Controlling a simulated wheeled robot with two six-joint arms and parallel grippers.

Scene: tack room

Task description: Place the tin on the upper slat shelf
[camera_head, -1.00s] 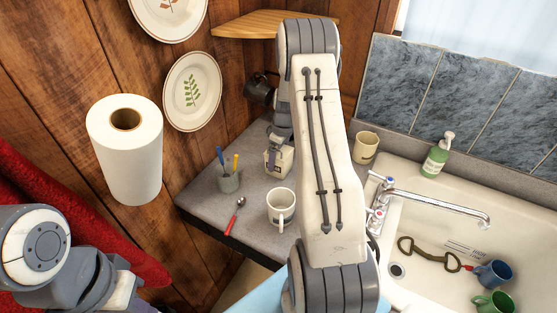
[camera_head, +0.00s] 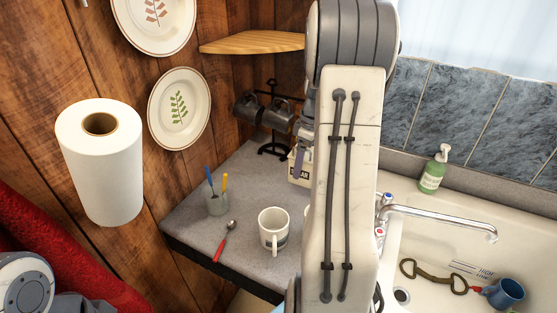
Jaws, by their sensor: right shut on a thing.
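A cream tin (camera_head: 298,172) with dark lettering shows in the head view over the back of the grey counter, partly hidden by my right arm. My right gripper (camera_head: 301,152) is shut on it from above; the fingertips are mostly hidden. I cannot tell whether the tin touches the counter. A wooden corner shelf (camera_head: 252,43) is fixed high at the back, above and left of the tin; its right end is behind my arm. I cannot make out separate slats or a second shelf. My left gripper is out of view; only part of my left arm shows at lower left.
A black rack with dark mugs (camera_head: 278,118) stands beside the tin.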

